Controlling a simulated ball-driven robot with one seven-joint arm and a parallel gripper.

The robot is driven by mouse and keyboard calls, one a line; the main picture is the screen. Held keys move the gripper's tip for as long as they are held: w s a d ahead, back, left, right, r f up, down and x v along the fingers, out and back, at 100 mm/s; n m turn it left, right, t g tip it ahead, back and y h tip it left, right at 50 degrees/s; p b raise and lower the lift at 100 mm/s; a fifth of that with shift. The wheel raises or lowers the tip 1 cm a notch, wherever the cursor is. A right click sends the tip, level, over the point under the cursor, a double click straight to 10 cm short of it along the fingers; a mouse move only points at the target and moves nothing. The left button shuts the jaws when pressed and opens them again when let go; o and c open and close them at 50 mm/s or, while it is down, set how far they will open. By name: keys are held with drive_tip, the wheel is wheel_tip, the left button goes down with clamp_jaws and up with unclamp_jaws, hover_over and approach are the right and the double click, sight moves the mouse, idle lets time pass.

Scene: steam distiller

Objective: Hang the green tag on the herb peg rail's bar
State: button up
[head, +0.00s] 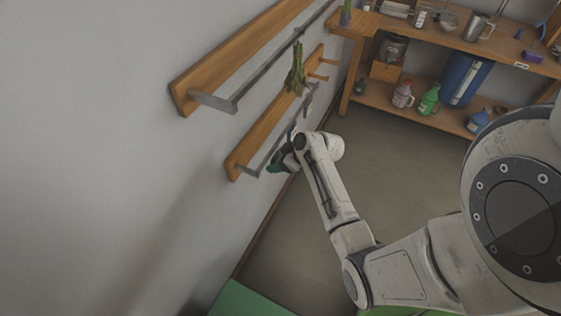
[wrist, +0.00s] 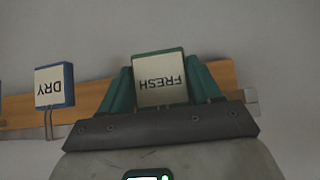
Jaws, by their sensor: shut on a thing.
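My gripper (wrist: 160,76) is shut on the green tag (wrist: 158,86), a green-edged plate with a cream face reading FRESH, upside down in the wrist view. Its teal fingers press on both sides of the tag. In the head view my gripper (head: 279,163) is beside the near end of the lower wall rail (head: 240,158), close to its metal bar (head: 262,160). The green tag cannot be made out there. A blue tag (wrist: 54,86) reading DRY hangs from a wire hook left of my gripper. Whether the green tag's hook touches the bar is hidden.
A second rail (head: 222,70) with a metal bar is higher on the wall. A herb bundle (head: 296,78) hangs near the lower rail's far part. A wooden shelf unit (head: 385,103) with bottles and a blue drum (head: 464,80) stands beyond. The floor between is clear.

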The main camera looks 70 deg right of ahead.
drive_tip(key=shift+w, duration=0.75)
drive_tip(key=shift+f+b, duration=0.85)
idle(1.5)
drive_tip(key=o, duration=1.1)
drive_tip(key=shift+o, duration=0.7)
drive_tip(key=shift+s+r, duration=0.1)
drive_tip(key=p+v, duration=0.6)
drive_tip(key=v, duration=0.1)
drive_tip(key=shift+s+r, duration=0.3)
drive_tip(key=shift+s, duration=0.05)
drive_tip(key=shift+a, duration=0.1)
idle(0.4)
